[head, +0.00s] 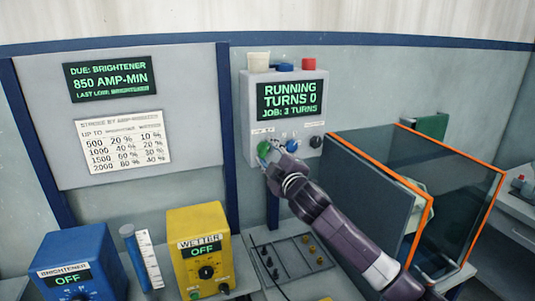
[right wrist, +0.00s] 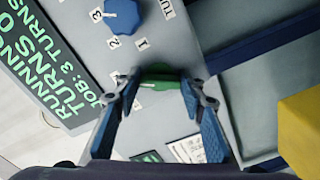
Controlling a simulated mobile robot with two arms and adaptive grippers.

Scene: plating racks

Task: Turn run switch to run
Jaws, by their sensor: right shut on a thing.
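The run switch is a green knob (head: 263,149) on the lower left of a grey control box (head: 250,100) on the wall. In the right wrist view the knob (right wrist: 160,76) sits between the two blue fingers of my right gripper (right wrist: 158,84). In the head view my right gripper (head: 271,154) is at the knob, shut on it. The box's display (head: 290,100) reads "RUNNING, TURNS 0, JOB: 3 TURNS". The small labels by the green knob are hard to read. My left gripper is not in view.
A blue knob (head: 292,145) and a black knob (head: 316,142) sit right of the green one. An orange-edged clear tank (head: 465,190) stands close to my right arm. A yellow wetter box (head: 195,222) and blue brightener box (head: 65,250) stand lower left.

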